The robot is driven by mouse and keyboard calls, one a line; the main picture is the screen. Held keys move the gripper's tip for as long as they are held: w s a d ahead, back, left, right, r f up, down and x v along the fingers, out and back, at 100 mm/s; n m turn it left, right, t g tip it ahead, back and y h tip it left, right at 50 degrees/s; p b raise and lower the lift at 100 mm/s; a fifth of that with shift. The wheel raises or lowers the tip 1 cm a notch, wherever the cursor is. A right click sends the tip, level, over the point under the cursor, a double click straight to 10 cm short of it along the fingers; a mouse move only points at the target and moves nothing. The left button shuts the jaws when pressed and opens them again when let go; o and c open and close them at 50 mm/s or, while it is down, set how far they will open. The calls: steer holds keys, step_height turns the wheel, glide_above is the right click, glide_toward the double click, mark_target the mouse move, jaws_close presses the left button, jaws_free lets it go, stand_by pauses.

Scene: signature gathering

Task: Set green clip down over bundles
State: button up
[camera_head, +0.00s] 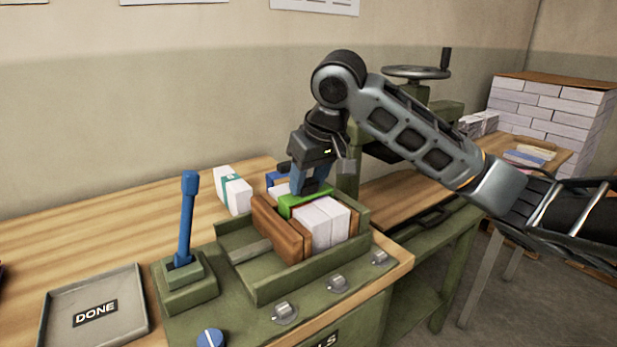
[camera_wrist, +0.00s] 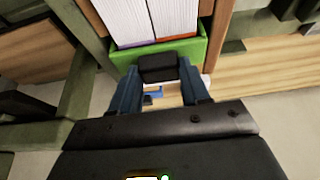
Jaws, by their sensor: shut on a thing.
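The green clip (camera_head: 293,204) is in my gripper (camera_head: 309,190), at the back end of the white paper bundles (camera_head: 324,222). In the wrist view the green clip (camera_wrist: 190,50) runs across the near end of the bundles (camera_wrist: 150,18), with its sides along their outer edges. My gripper (camera_wrist: 172,72) is shut on a dark block at the middle of the clip. The bundles stand side by side between brown wooden blocks (camera_head: 278,232) in the green press tray (camera_head: 262,288). I cannot tell whether the clip is fully seated.
A blue lever (camera_head: 188,215) stands left of the press tray. A grey tray marked DONE (camera_head: 65,318) lies at the front left. A banded white bundle (camera_head: 232,190) stands behind. A handwheel (camera_head: 415,73) rises at the back right. The left tabletop (camera_head: 90,235) is mostly clear.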

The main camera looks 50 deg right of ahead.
steer(key=shift+f, duration=0.2)
steer(key=o, duration=1.1)
steer(key=shift+o, duration=0.2)
steer(key=v, duration=0.7)
steer(key=shift+r, duration=0.35)
steer(key=shift+s, duration=0.25)
